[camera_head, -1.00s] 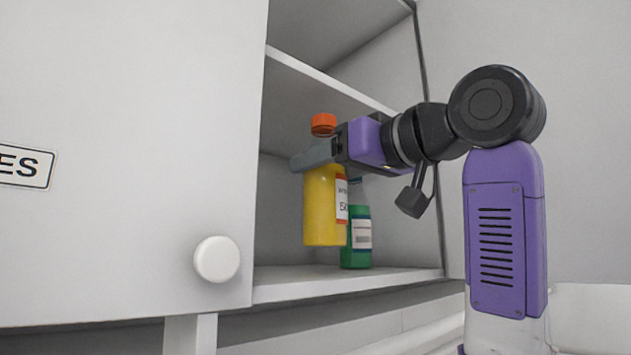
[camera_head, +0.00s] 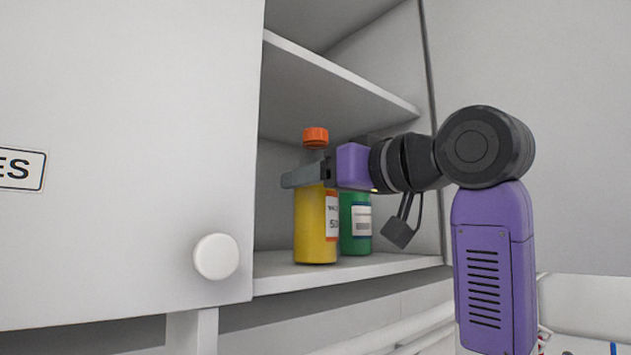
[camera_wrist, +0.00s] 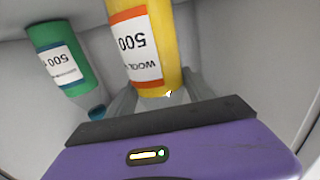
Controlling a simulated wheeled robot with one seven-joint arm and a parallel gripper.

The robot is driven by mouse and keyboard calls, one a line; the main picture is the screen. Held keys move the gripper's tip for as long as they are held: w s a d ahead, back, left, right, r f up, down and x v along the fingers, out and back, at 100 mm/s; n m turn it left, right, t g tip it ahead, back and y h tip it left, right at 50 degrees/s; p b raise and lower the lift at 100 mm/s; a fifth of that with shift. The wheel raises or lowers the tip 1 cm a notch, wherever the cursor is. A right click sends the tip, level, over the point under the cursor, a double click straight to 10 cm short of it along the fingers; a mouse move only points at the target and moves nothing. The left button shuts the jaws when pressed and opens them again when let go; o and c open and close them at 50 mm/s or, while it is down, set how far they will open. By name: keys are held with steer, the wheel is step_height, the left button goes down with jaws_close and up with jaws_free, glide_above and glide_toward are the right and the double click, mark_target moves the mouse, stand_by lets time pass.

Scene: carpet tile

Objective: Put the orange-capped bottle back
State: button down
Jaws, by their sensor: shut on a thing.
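The orange-capped bottle (camera_head: 315,225) is yellow with a white label and stands upright at the cabinet's lower shelf. Its base looks level with the shelf surface; I cannot tell for sure whether it touches. My gripper (camera_head: 308,172) is shut on the bottle's neck, just below the orange cap. In the wrist view, the yellow bottle (camera_wrist: 170,45) appears upside down between the fingers (camera_wrist: 155,98). The cap is hidden in that view.
A green bottle (camera_head: 356,222) stands on the lower shelf (camera_head: 345,270), just right of the yellow one; it also shows in the wrist view (camera_wrist: 62,60). A cabinet door (camera_head: 120,170) with a white knob (camera_head: 216,257) is at left. An upper shelf (camera_head: 340,85) is above my gripper.

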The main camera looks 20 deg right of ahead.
steer(key=shift+c, duration=2)
jaws_free()
steer(key=b+v, duration=0.3)
steer(key=v, duration=0.9)
steer(key=shift+b, duration=0.4)
steer(key=shift+r, duration=0.15)
